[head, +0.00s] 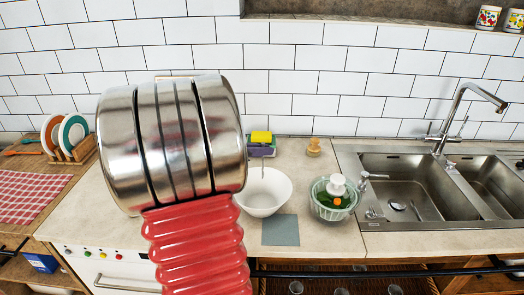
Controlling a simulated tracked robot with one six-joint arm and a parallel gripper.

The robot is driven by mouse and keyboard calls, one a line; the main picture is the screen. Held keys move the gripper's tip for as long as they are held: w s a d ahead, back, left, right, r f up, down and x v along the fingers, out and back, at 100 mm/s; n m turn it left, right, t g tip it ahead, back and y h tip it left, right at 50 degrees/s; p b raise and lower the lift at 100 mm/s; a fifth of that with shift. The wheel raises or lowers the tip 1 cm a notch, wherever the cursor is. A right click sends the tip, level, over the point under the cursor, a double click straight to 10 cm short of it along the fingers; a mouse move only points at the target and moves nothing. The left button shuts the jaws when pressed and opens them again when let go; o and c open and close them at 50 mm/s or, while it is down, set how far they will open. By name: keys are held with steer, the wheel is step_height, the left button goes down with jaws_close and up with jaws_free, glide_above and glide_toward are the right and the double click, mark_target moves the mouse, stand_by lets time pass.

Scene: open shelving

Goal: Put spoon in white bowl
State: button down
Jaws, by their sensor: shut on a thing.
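The white bowl (265,198) stands on the counter, left of the sink and just right of my arm's metal joint. Its left edge is partly covered by my arm. A thin grey upright piece (262,172) shows at the bowl's back rim; I cannot tell whether it is a spoon handle. A slim shiny shape (416,210) lies in the left sink basin, too small to identify surely. My arm's large metal joint and red ribbed sleeve fill the left middle of the head view. My gripper is not visible, and whatever it holds is hidden too.
A yellow-topped purple stack (261,145) stands behind the bowl. A grey-blue square (281,230) lies in front of it. A glass bowl of vegetables (333,205) stands to its right, before the double sink (392,165). A plate rack (80,152) and checked cloth (35,193) are at left.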

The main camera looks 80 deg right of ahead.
steer(key=shift+f, duration=3)
steer(key=c, duration=1.8)
jaws_free()
steer(key=v, duration=1.3)
steer(key=shift+w+a, duration=0.25)
steer(key=shift+w, duration=0.1)
